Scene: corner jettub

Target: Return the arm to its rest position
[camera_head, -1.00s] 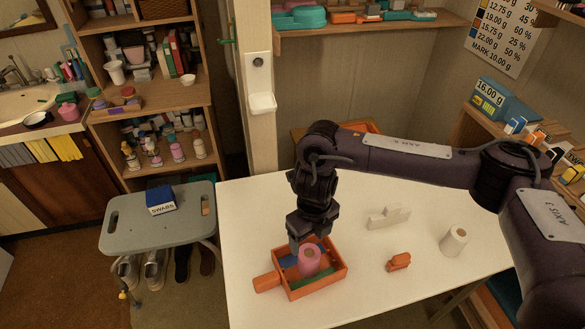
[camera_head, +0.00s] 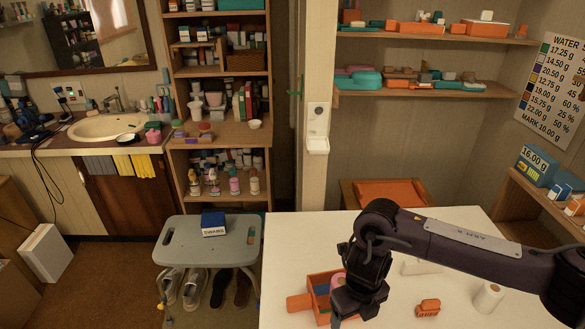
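My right arm (camera_head: 470,242) comes in from the right over the white table. Its gripper (camera_head: 345,312) points down at the right side of the orange tray and hides part of it. Whether its fingers are open or shut cannot be made out. The orange tray (camera_head: 300,302), with a handle on its left, holds a pink cylinder (camera_head: 337,280), which is partly hidden behind the gripper. My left gripper is out of view.
On the white table (camera_head: 290,245) are a pale block (camera_head: 420,267), a small orange piece (camera_head: 428,307) and a white roll (camera_head: 488,297). A grey stool (camera_head: 190,250) with a blue swabs box (camera_head: 213,223) stands left of the table. The table's back left is clear.

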